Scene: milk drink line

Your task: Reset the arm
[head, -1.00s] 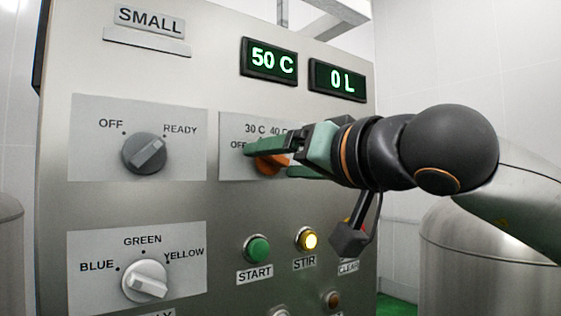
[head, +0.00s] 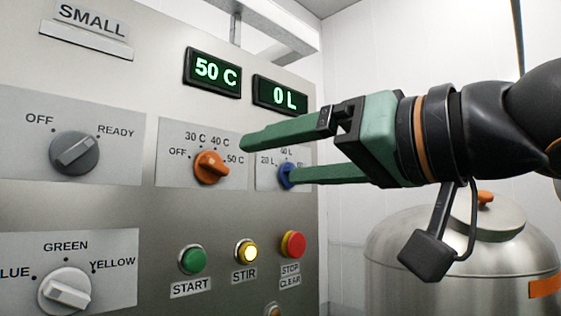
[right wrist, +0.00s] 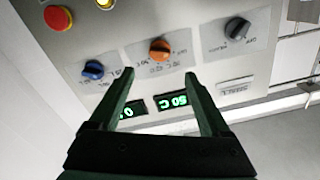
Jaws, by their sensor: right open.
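My right gripper (head: 262,158) reaches in from the right in the head view, its two green fingers spread apart and empty. In that view its fingers overlap the blue knob (head: 286,175) and hide part of its label plate. The orange temperature knob (head: 210,167) is left of the fingertips and free of them. In the right wrist view the open fingers (right wrist: 160,82) stand clear of the panel, with the blue knob (right wrist: 93,70) and orange knob (right wrist: 159,49) beyond them. My left gripper is not in view.
The control panel (head: 120,205) carries displays reading 50 C (head: 213,72) and 0 L (head: 280,95). A green START button (head: 193,259), lit yellow STIR button (head: 245,252) and red STOP button (head: 292,244) sit low. A steel tank (head: 400,285) stands at the right.

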